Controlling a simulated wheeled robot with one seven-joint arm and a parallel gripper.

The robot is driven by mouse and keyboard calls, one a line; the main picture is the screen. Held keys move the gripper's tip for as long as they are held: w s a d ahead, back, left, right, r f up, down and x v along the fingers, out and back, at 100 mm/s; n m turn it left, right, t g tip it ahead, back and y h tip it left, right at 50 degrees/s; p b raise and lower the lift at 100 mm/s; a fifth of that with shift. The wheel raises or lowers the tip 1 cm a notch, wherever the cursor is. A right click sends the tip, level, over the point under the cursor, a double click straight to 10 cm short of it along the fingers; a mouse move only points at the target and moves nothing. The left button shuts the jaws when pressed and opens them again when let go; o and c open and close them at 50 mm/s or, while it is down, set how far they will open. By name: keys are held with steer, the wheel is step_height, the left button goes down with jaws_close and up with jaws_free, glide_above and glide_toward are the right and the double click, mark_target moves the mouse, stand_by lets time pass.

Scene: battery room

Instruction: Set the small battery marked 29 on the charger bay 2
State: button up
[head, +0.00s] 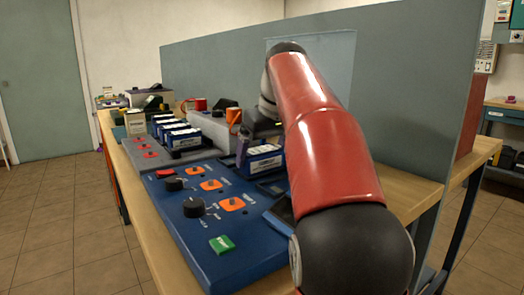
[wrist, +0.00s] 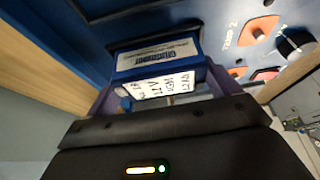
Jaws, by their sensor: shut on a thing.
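A small blue battery with a white label (head: 264,158) is between the purple fingers of my gripper (head: 250,146) in the head view. The battery shows close up in the wrist view (wrist: 158,62), with my gripper (wrist: 163,88) shut on it. Its label is upside down there and I cannot read its number surely. The blue charger (head: 195,235) lies under and in front of it, and its panel also shows in the wrist view (wrist: 222,12), with "TEMP 2" printed on it. The battery hides the surface under it; I cannot tell if it touches the charger.
Several similar batteries (head: 178,136) stand in a row on a grey unit behind the charger. Black knobs (head: 194,208), orange buttons and a green button (head: 221,244) stick up from the charger. A grey partition (head: 420,90) stands along the right of the bench.

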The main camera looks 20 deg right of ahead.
steer(key=o, duration=1.1)
steer(key=shift+p+v, duration=0.85)
steer(key=shift+v, duration=0.45)
steer(key=v, duration=0.8)
steer(key=shift+r, duration=0.15)
